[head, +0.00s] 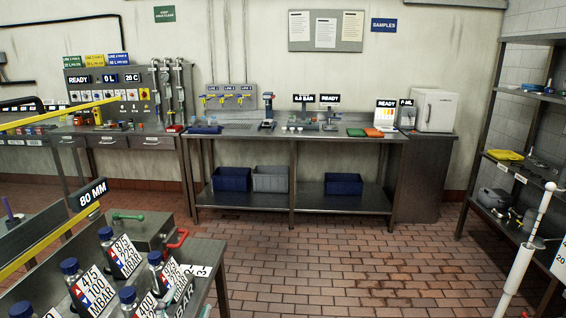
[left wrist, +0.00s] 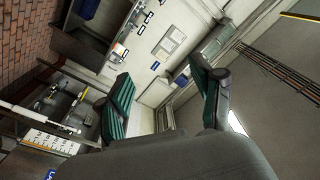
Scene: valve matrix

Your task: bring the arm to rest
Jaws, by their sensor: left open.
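My left gripper (left wrist: 160,85) shows in the left wrist view with its two green-padded fingers spread wide. Nothing is between the fingers. Behind them are the room's wall and ceiling, seen tilted, so the gripper appears to be in free air. I cannot make out either gripper in the head view, and the right one shows in no view.
A steel bench (head: 300,137) with instruments stands along the back wall. A cart (head: 205,255) with several labelled bottles is near at left. Shelving (head: 510,170) and a white upright pole (head: 527,250) are at right. The tiled floor (head: 330,255) between is clear.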

